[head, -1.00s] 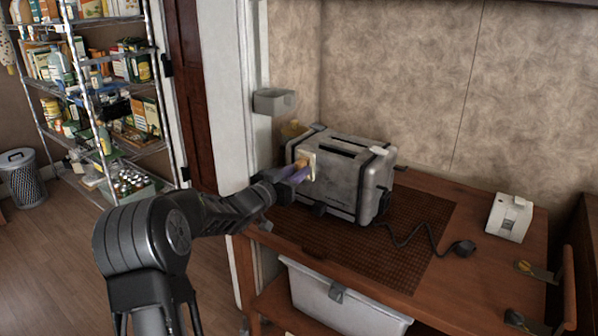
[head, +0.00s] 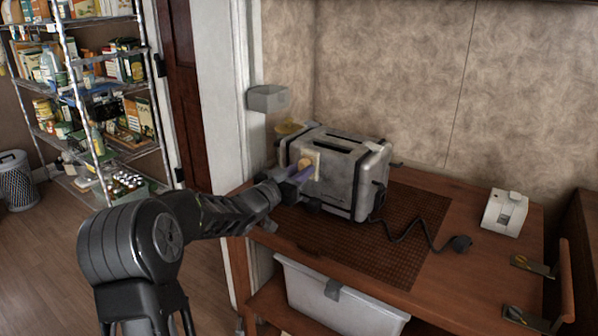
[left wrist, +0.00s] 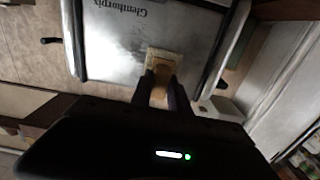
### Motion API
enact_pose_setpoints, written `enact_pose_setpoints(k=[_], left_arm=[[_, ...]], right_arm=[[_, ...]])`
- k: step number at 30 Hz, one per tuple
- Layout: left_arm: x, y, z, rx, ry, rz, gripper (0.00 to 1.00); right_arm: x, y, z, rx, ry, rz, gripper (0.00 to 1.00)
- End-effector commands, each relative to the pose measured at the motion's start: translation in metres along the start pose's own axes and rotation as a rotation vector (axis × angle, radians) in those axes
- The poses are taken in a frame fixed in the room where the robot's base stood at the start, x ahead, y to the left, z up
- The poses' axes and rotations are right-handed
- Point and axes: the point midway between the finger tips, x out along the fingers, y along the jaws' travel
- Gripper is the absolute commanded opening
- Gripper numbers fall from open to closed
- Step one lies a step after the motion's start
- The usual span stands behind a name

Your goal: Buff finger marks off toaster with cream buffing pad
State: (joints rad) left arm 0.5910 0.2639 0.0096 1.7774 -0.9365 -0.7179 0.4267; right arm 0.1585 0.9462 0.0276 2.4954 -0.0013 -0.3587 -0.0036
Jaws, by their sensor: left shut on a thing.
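The toaster (head: 345,170) is a boxy grey metal one with two slots on top, standing on a brown mat on the wooden counter. My left gripper (head: 298,174) is shut on the tan handle of the cream buffing pad (head: 315,161). In the left wrist view, the pad (left wrist: 164,62) sits at the lower middle of the toaster's face (left wrist: 120,40), between my fingertips (left wrist: 160,88) and the metal. Pale cloudy smudges show on that face, left of the pad. My right gripper is not in view.
The brown mat (head: 395,245) has free room in front of the toaster. The black cord and plug (head: 461,243) lie to the right. A white device (head: 504,212) stands farther right. A grey wall box (head: 268,98) hangs behind the toaster. A white bin (head: 310,300) sits below the counter.

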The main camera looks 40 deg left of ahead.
Motion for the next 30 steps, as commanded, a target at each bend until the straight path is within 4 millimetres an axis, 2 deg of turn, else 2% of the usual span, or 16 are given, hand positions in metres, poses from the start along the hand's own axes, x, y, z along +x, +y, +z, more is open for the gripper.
enact_pose_setpoints(k=[1,8,19,30], left_arm=[[0.002,0.007,-0.001,-0.001,0.004,0.01,0.0],[0.0,0.02,-0.001,0.0,0.005,0.01,0.0],[-0.001,0.02,-0.001,-0.001,0.004,0.007,0.0],[-0.003,0.029,0.024,0.0,0.002,0.005,0.0]], right_arm=[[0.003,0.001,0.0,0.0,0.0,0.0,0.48],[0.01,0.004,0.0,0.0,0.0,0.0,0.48],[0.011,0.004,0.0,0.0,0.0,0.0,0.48],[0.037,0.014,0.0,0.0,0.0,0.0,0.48]])
